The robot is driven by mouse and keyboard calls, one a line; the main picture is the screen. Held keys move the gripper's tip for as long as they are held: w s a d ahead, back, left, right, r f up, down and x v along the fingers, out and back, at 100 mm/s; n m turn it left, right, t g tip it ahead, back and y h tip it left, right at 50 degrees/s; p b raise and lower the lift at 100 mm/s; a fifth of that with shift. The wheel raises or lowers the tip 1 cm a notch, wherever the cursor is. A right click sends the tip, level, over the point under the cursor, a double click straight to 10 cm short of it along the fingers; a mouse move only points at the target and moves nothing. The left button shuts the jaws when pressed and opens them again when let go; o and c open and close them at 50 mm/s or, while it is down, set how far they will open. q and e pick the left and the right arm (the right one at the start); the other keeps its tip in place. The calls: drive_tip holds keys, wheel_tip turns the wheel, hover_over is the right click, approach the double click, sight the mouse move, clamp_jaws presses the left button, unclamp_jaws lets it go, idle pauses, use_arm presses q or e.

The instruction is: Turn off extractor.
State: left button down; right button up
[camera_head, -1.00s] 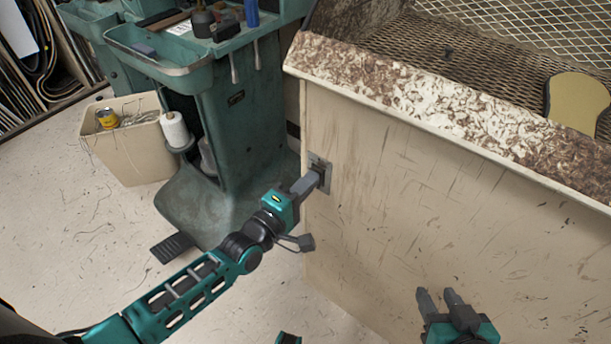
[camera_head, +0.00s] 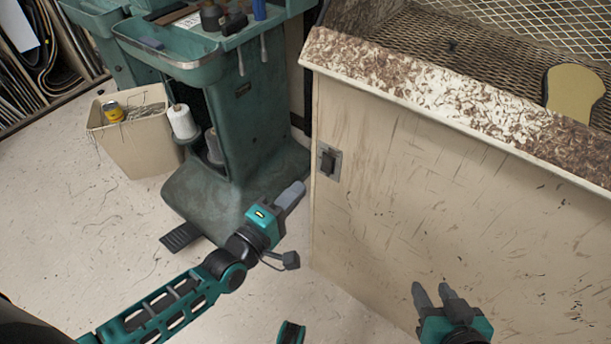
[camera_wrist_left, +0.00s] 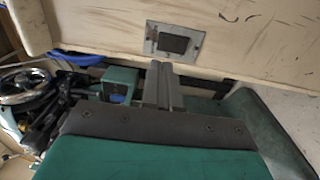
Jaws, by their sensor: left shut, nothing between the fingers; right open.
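The extractor's switch (camera_head: 327,163) is a dark rocker on a grey metal plate, set on the scratched cream side panel of the extractor bench (camera_head: 420,200), near its left edge. The switch also shows in the left wrist view (camera_wrist_left: 173,43), just beyond the fingertips. My left gripper (camera_head: 297,190) is shut and empty, apart from the switch, to its lower left in the head view. In the left wrist view its fingers (camera_wrist_left: 160,75) are together. My right gripper (camera_head: 435,290) is open and empty in front of the panel, at the lower right.
A green stitching machine (camera_head: 240,130) with thread spools (camera_head: 182,122) and a foot pedal (camera_head: 180,236) stands left of the bench. A cream bin (camera_head: 135,140) is beside it. A tan sole (camera_head: 574,92) lies on the bench's mesh top.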

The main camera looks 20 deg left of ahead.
use_arm(q)
drive_tip(key=v, duration=0.5)
drive_tip(key=shift+s+r+p, duration=0.1)
drive_tip(key=shift+r+p, duration=0.25)
drive_tip(key=shift+r, duration=0.05)
use_arm(e)
drive_tip(key=shift+w+d+r, duration=0.2)
drive_tip(key=shift+w+r, duration=0.1)
drive_tip(key=shift+r, duration=0.35)
use_arm(q)
drive_tip(key=s+r+m+g+y+p, duration=0.2)
drive_tip(key=s+m+g+p, duration=0.1)
drive_tip(key=m+p, duration=0.3)
drive_tip(key=s+a+r+m+g+y+p, duration=0.1)
drive_tip(key=s+r+m+g+y+p, duration=0.1)
drive_tip(key=m, duration=0.8)
drive_tip(key=shift+s+a+g+p, duration=0.3)
drive_tip(key=shift+s+g+p, duration=0.3)
drive_tip(key=shift+s+p, duration=0.95)
use_arm(e)
wheel_tip(320, 180, up, 8)
drive_tip(key=s+d, duration=0.1)
drive_tip(key=d, duration=0.2)
drive_tip(key=shift+s+f+h+p, duration=0.25)
drive_tip(key=shift+s+h+p, duration=0.05)
drive_tip(key=shift+h+p, duration=0.1)
use_arm(q)
drive_tip(key=shift+w+r, duration=0.1)
drive_tip(key=shift+w, duration=0.3)
